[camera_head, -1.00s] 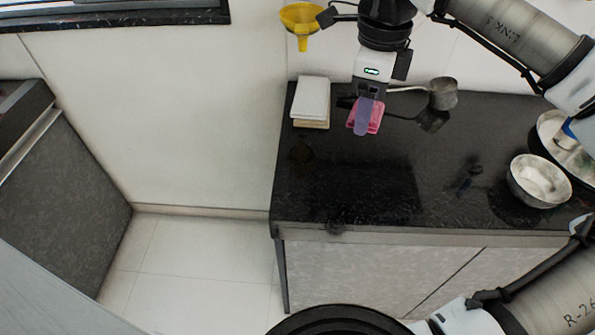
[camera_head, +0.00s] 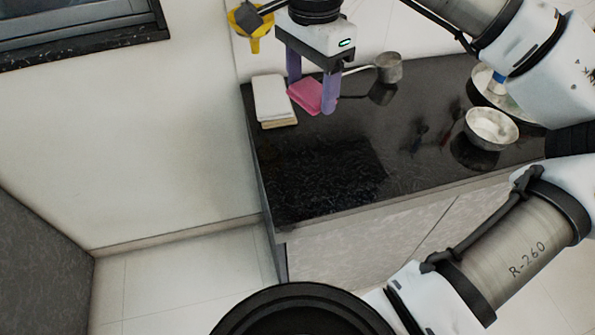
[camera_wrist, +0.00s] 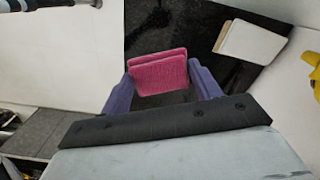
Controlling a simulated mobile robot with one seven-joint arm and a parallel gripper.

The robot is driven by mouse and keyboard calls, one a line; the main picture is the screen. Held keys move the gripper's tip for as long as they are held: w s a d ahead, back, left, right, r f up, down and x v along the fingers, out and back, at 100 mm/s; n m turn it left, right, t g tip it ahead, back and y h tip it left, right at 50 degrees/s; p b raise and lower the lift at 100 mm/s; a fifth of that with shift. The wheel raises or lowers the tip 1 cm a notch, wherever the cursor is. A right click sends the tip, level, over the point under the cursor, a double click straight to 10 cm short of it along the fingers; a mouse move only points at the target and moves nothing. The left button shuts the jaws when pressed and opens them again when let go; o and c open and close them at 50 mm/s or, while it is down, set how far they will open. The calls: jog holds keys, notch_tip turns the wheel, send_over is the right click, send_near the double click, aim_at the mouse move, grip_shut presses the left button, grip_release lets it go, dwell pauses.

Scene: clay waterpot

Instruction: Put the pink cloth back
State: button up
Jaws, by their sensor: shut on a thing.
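The pink cloth (camera_head: 307,95), a small folded piece, is held between the two purple fingers of my gripper (camera_head: 310,98) at the back of the black counter. In the wrist view the cloth (camera_wrist: 158,73) shows as two pink layers. My gripper (camera_wrist: 160,68) has one finger on each side of it there. The fingers point down. I cannot tell whether the cloth touches the counter or hangs just above it.
A white-topped block (camera_head: 272,99) lies close left of the cloth. A metal ladle (camera_head: 389,67) is to its right. A yellow funnel (camera_head: 252,29) is by the wall. A bowl (camera_head: 491,128) stands farther right. The black counter's (camera_head: 330,170) front is clear.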

aim_at(308, 176)
notch_tip(308, 176, down, 20)
jog(key=shift+r+p, duration=0.1)
jog(key=shift+p, duration=0.4)
jog(key=shift+f, duration=0.2)
jog(key=o, duration=0.9)
jog(key=shift+o, duration=0.2)
jog(key=shift+r, duration=0.1)
notch_tip(308, 176, up, 12)
jog(key=b, duration=0.1)
jog(key=shift+r, duration=0.15)
